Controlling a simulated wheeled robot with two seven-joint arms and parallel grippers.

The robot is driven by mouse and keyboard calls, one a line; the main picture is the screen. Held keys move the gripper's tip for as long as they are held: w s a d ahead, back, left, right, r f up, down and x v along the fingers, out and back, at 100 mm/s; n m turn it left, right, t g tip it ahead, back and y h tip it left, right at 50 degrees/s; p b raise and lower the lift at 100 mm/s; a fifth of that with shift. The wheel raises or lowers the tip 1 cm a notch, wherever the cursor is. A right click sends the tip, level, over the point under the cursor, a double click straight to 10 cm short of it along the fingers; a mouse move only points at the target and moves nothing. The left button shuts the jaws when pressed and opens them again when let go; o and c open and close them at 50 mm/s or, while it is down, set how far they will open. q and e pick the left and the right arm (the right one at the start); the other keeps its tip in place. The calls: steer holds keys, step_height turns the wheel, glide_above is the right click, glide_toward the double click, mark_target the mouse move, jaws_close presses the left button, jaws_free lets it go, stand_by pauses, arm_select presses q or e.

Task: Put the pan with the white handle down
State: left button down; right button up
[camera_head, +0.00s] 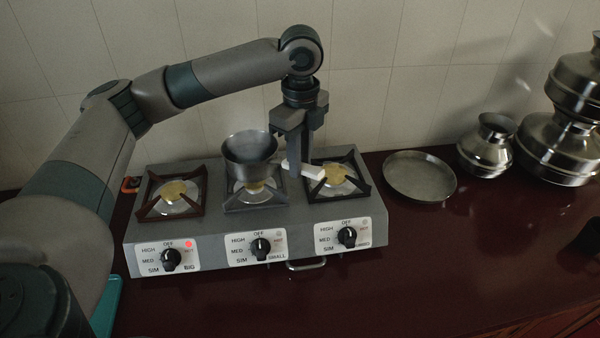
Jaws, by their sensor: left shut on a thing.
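The pan (250,150) is a deep metal vessel with a white handle (303,169) that sticks out to the right. It is over the middle burner of the stove; I cannot tell whether its base touches the grate (254,199). My left gripper (294,170) comes down from above and is shut on the white handle, between the middle and right burners. My right gripper is not clearly in view.
The grey stove (205,225) has a left burner (172,192) and a right burner (338,181), both empty. A shallow round metal dish (420,176) lies right of the stove. Metal pots (487,145) stand farther right. The dark red counter (440,260) is clear in front.

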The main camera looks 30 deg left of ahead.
arm_select(q)
steer(key=shift+a+f+p, duration=0.1)
steer(key=shift+f+p, duration=0.7)
steer(key=shift+f, duration=1.15)
steer(key=c, duration=1.6)
jaws_free()
steer(key=shift+o, duration=0.2)
steer(key=shift+r+b, duration=0.4)
steer(key=shift+r, duration=0.35)
step_height(320, 180, up, 9)
steer(key=b, duration=0.2)
steer(key=shift+r+b, duration=0.1)
steer(key=shift+b, duration=0.25)
steer(key=shift+r, duration=0.65)
